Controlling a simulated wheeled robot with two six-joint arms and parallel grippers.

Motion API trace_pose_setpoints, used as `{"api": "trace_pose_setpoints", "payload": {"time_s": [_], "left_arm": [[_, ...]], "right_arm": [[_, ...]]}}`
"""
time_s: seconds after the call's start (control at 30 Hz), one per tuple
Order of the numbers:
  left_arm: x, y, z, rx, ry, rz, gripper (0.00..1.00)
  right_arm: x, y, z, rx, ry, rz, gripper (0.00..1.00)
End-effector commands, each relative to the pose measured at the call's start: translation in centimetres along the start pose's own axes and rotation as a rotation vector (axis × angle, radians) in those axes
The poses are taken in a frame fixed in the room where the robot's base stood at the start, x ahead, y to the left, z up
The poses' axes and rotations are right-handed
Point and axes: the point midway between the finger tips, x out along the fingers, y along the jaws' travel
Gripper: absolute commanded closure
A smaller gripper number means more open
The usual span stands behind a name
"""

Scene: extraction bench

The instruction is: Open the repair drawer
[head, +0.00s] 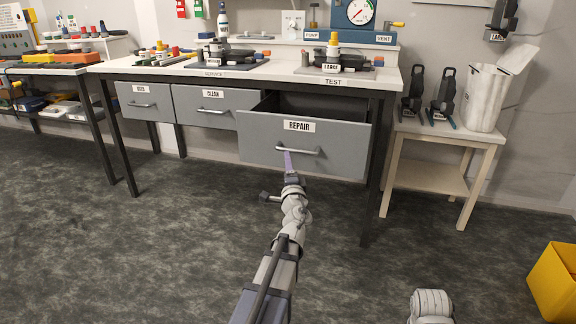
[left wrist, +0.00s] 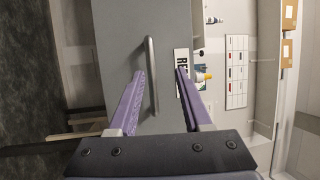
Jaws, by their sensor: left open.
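The repair drawer (head: 304,144) is the grey, right-hand drawer under the bench, labelled REPAIR. It stands pulled out, with its dark inside showing behind the front panel. Its bar handle (head: 298,151) is on the front below the label. My left gripper (head: 288,162) is at the handle in the head view. In the left wrist view the purple fingers of my left gripper (left wrist: 158,90) are open, and the handle (left wrist: 151,75) stands between them, apart from both. My right gripper is not in view.
The closed drawers USED (head: 145,103) and CLEAN (head: 213,110) are to the left. The bench top (head: 285,72) carries tool sets and a gauge box (head: 365,20). A side table (head: 440,135) stands at the right, and a yellow bin (head: 558,283) on the floor. The floor in front is clear.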

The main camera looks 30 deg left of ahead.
Motion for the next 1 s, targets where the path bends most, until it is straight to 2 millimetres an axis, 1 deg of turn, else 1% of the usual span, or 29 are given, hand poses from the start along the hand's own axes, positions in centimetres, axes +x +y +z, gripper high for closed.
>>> {"api": "trace_pose_setpoints", "payload": {"time_s": [0.23,0.37,0.47,0.7,0.8,0.9,1.0], "left_arm": [[-0.1,0.0,0.0,0.000,0.000,0.000,0.50],[-0.7,0.0,0.0,0.000,0.000,0.000,0.50],[-1.7,0.1,0.1,0.000,0.001,0.000,0.50],[-5.7,0.1,0.1,0.000,0.001,0.000,0.50],[-7.0,0.1,0.1,0.000,0.002,0.000,0.50],[-7.8,0.1,0.0,-0.001,0.001,0.000,0.50],[-7.9,0.0,0.0,0.000,0.000,0.000,0.50]], "right_arm": [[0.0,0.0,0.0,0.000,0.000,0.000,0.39],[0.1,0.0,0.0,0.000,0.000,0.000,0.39],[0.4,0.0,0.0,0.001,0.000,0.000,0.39],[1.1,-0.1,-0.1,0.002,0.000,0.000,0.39],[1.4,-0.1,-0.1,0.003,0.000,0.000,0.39],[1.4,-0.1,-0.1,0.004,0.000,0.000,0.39],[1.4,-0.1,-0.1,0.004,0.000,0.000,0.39]]}}
